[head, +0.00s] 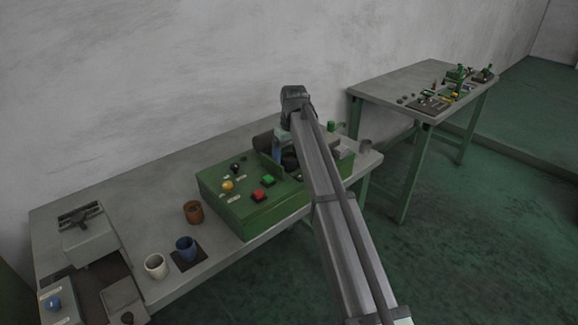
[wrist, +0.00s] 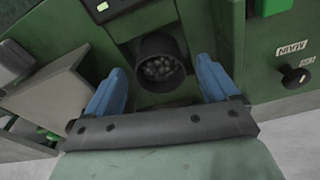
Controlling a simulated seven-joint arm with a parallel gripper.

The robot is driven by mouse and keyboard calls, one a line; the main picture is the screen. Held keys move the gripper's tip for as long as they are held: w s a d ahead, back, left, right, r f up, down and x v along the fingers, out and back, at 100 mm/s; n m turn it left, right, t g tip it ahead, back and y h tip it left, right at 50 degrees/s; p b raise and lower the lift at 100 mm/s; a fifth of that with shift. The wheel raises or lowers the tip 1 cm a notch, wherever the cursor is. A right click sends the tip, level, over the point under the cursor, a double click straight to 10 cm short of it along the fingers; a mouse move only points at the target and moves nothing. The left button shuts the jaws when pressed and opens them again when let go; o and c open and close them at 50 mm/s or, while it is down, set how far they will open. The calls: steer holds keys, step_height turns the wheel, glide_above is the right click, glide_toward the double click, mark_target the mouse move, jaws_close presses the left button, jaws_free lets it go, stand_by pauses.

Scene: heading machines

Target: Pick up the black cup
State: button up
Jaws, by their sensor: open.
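A black cup (wrist: 160,72) with several small grey balls in it sits in a recess of the green machine, in the wrist view. My gripper (wrist: 160,66) is open, with one blue finger on either side of the cup and nothing between them that looks clamped. How far the fingertips are from the cup's wall is hard to tell. In the head view, my gripper (head: 277,152) is over the far part of the green machine, largely hidden by my arm. A dark round shape (head: 290,160) beside it may be the cup.
The green machine (head: 232,208) has a red, a green and a yellow button. A brown cup (head: 193,213), a blue cup (head: 186,250) and a white cup (head: 155,267) stand to its left. A second table (head: 390,85) stands behind right.

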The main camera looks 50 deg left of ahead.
steer(key=shift+f, duration=0.2)
steer(key=shift+r, duration=0.1)
steer(key=c, duration=1.4)
